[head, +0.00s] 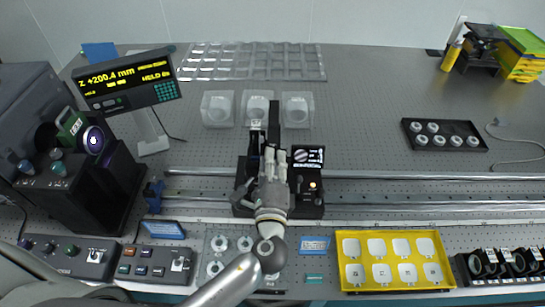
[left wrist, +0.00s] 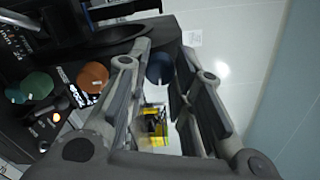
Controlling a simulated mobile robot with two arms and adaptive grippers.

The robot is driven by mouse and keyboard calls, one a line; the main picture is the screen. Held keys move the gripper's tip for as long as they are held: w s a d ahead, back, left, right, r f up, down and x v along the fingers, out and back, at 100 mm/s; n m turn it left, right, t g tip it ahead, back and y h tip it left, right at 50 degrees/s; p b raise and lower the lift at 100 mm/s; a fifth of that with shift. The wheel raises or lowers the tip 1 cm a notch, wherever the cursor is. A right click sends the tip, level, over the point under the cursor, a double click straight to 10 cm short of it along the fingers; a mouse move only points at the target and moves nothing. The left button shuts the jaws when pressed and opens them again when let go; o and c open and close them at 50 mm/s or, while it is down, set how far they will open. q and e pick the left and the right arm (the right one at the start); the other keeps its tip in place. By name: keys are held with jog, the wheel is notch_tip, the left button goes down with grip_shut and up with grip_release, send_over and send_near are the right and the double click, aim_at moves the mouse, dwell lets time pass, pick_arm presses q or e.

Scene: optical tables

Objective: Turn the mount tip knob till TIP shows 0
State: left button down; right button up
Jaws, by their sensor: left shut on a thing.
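The black mount assembly (head: 306,203) stands on the rails in the middle of the table, with a small lit display (head: 308,156) whose reading is too small to make out. My left gripper (head: 275,154) reaches over it from the front and hides much of it. In the left wrist view the left gripper (left wrist: 163,58) has its fingers on either side of a dark blue knob (left wrist: 160,70) and is shut on it. An orange knob (left wrist: 92,77) and a green knob (left wrist: 37,85) sit beside it. I cannot read any knob label. My right gripper is out of view.
A readout (head: 125,78) at the left shows Z +200.4 mm and HELD. Clear boxes (head: 219,108) stand behind the mount. A yellow tray (head: 345,262) lies front right, and a black tray (head: 412,126) farther right.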

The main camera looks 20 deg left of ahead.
pick_arm(q)
jog(key=shift+m+p, duration=0.75)
jog(key=shift+m, duration=1.25)
jog(key=c, duration=1.2)
grip_release()
jog(key=shift+c, duration=0.2)
jog(key=v, duration=1.2)
jog(key=shift+f, duration=0.1)
